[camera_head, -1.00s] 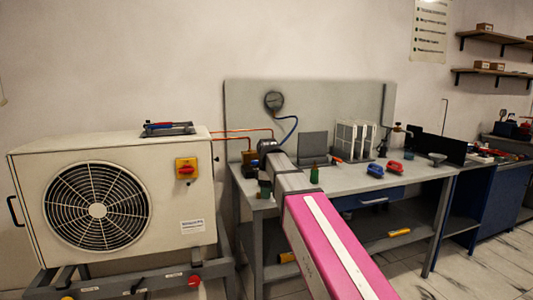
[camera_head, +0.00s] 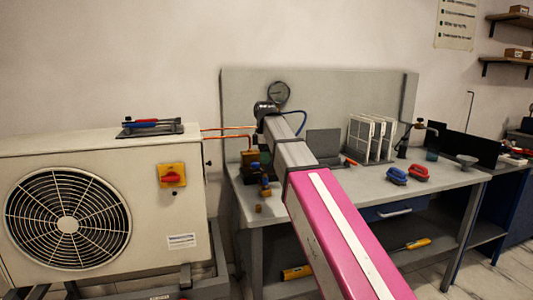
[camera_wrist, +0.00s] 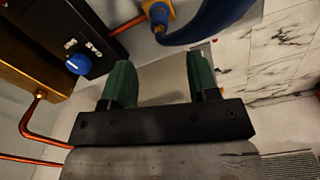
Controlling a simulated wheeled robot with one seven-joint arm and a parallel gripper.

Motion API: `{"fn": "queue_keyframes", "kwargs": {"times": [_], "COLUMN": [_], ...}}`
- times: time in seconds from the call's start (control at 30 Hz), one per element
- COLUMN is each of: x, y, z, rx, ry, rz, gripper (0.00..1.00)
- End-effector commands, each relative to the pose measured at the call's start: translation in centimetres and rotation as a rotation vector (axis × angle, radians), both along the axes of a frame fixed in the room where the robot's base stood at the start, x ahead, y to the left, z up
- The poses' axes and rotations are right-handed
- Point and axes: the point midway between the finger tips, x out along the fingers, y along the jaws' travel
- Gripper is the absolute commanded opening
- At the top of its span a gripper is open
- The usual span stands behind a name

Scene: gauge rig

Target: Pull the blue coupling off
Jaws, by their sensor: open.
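A round blue knob (camera_wrist: 78,64) sits on a dark block at the left. My gripper (camera_wrist: 160,72) is open and empty, its two green fingers apart below the fitting and touching nothing visible. In the head view my arm hides most of the gripper and the hose end. The upper hose (camera_head: 302,122) shows there below the gauge (camera_head: 279,94).
Copper pipes (camera_wrist: 35,115) run close at left in the wrist view. The white fan unit (camera_head: 90,200) stands left of the bench (camera_head: 365,190). Blue and red clamps (camera_head: 397,176) and white panels (camera_head: 368,137) are on the bench's right part. The bench front between has bare room.

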Motion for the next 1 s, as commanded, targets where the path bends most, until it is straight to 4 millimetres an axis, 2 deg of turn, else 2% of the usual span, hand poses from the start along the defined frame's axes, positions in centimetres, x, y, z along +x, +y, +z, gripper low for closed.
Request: {"fn": "queue_keyframes", "kwargs": {"times": [0.17, 0.7, 1.0], "x": [-0.1, -0.1, 0.0], "y": [0.0, 0.0, 0.0], "z": [-1.2, -9.2, -10.7], "rx": [0.000, 0.000, 0.000], "ry": [0.001, 0.002, 0.000], "rz": [0.002, 0.001, 0.001], "gripper": [0.54, 0.54, 0.54]}}
